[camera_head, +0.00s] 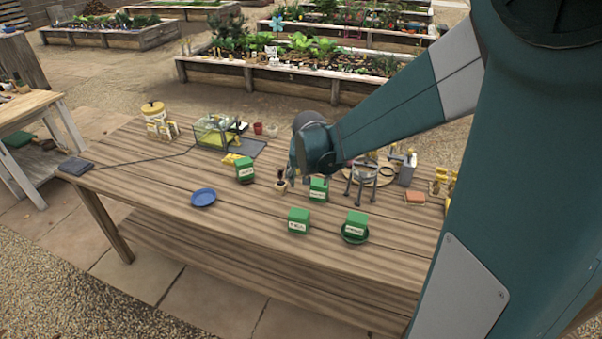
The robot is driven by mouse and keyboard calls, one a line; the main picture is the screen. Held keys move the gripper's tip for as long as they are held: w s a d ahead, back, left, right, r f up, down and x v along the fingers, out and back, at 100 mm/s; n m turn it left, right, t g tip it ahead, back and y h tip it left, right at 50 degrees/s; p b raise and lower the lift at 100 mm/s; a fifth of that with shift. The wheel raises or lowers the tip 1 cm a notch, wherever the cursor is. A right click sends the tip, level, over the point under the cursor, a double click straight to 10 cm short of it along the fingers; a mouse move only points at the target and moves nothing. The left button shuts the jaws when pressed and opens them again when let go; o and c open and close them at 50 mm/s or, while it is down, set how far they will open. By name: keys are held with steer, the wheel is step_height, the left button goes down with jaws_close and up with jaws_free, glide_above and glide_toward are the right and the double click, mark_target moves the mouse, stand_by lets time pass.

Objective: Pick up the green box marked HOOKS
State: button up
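Four similar green boxes with white labels are on the slatted wooden table (150,190). One green box (245,170) is left of my gripper, and another green box (318,189) is just right of and below it in the picture. A third green box (298,220) stands nearer the front edge. A fourth green box (356,222) is right of that, on a dark green round dish (355,238). The labels are too small to read surely, so I cannot tell which says HOOKS. My gripper (292,176) hangs over the table's middle; its fingers are small and dark, their opening unclear.
A small pot (281,186) is close under my gripper. A blue plate (203,197) lies left. A metal tripod stand (366,180) stands right, near a grey can (407,170). A glass tank (215,135) is behind. The table's front left is clear.

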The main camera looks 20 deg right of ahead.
steer(key=m+g+p, duration=0.1)
steer(key=m+p, duration=0.1)
steer(key=p, duration=0.1)
glide_above(319, 184)
steer(key=s+a, duration=0.1)
steer(key=a, duration=0.1)
steer(key=shift+h, duration=0.3)
steer(key=f, duration=0.6)
steer(key=shift+s+d+f, duration=0.15)
steer(key=shift+s+f, duration=0.05)
steer(key=shift+f, duration=0.3)
steer(key=shift+f, duration=0.15)
steer(key=shift+x, duration=1.2)
steer(key=shift+d, duration=0.1)
steer(key=shift+b+x, duration=0.35)
steer(key=shift+x, duration=2.2)
steer(key=shift+d, duration=0.1)
steer(key=c, duration=1)
